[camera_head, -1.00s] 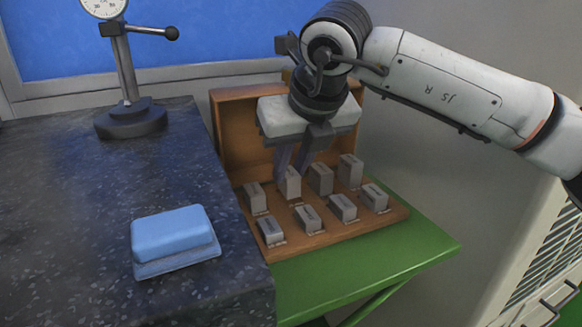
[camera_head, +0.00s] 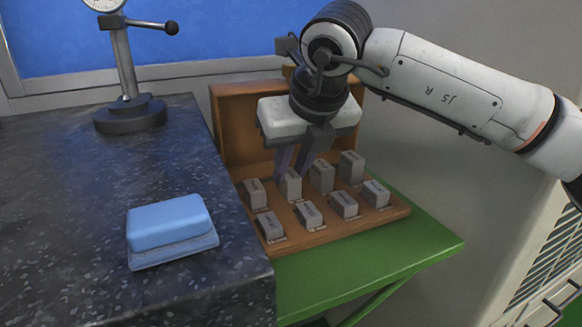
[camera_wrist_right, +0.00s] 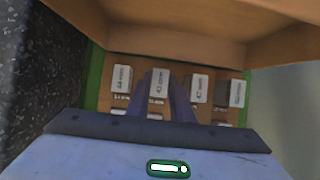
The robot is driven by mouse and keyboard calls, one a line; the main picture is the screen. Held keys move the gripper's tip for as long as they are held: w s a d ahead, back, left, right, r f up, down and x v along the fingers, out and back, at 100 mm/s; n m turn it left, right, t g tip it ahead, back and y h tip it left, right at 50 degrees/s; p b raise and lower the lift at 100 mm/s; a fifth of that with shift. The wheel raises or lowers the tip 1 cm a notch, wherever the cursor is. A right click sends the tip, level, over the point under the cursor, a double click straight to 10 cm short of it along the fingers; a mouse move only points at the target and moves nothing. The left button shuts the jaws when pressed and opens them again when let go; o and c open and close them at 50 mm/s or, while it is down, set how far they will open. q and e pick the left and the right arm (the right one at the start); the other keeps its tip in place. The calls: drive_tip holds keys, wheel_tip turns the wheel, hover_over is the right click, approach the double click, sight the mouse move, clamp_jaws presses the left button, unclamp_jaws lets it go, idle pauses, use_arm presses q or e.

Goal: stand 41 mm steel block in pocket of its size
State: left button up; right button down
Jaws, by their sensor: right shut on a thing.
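My right gripper (camera_head: 293,162) points down over the back row of a wooden case (camera_head: 318,240). It is shut on a grey steel block (camera_head: 290,186), second from the left in that row. The block looks upright at its place in the case; I cannot tell whether its base is fully seated. In the right wrist view the same block (camera_wrist_right: 158,83) shows between the two fingers, with a printed label too small to read surely. Size marks are printed on the wood in front of the blocks. My left gripper is not in view.
Other steel blocks stand close by in two rows, such as one at the back right (camera_head: 351,167) and one at the front left (camera_head: 270,229). The case's raised lid (camera_head: 240,130) is behind. A blue-topped block (camera_head: 168,223) and a dial gauge stand (camera_head: 130,112) are on the dark granite plate.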

drive_tip(key=c, duration=1.5)
unclamp_jaws()
drive_tip(key=v, duration=1)
drive_tip(key=shift+r, duration=0.2)
